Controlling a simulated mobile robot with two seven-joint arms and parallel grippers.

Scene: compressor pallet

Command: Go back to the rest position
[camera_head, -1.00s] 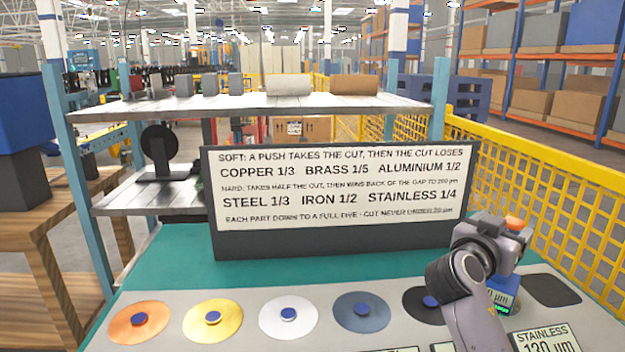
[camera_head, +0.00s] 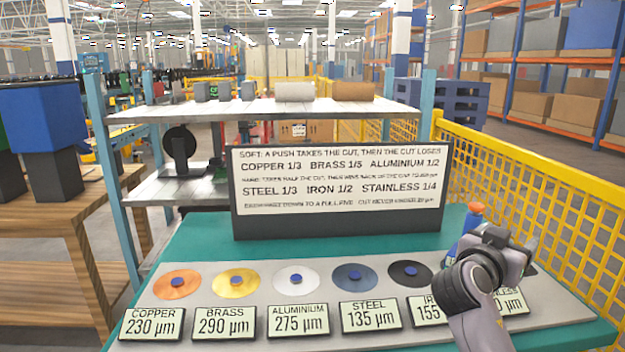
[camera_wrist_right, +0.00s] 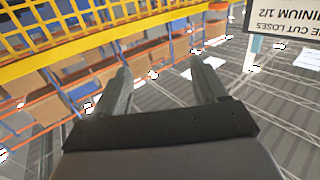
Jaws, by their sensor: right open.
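My right arm comes in from the lower right in the head view, with its wrist and gripper (camera_head: 508,248) above the right end of the bench. In the right wrist view my right gripper (camera_wrist_right: 160,70) is open, with nothing between its two fingers. In the head view its fingers are hidden behind the wrist. A blue tool with an orange top (camera_head: 472,220) shows just behind the wrist; whether it touches anything is hidden. My left gripper is not in view.
A grey panel on the green bench (camera_head: 190,240) carries a copper disc (camera_head: 177,285), several other discs and readouts. My arm covers part of the right end. A sign board (camera_head: 340,235) and shelf (camera_head: 260,108) stand behind, a yellow fence (camera_head: 560,200) at right.

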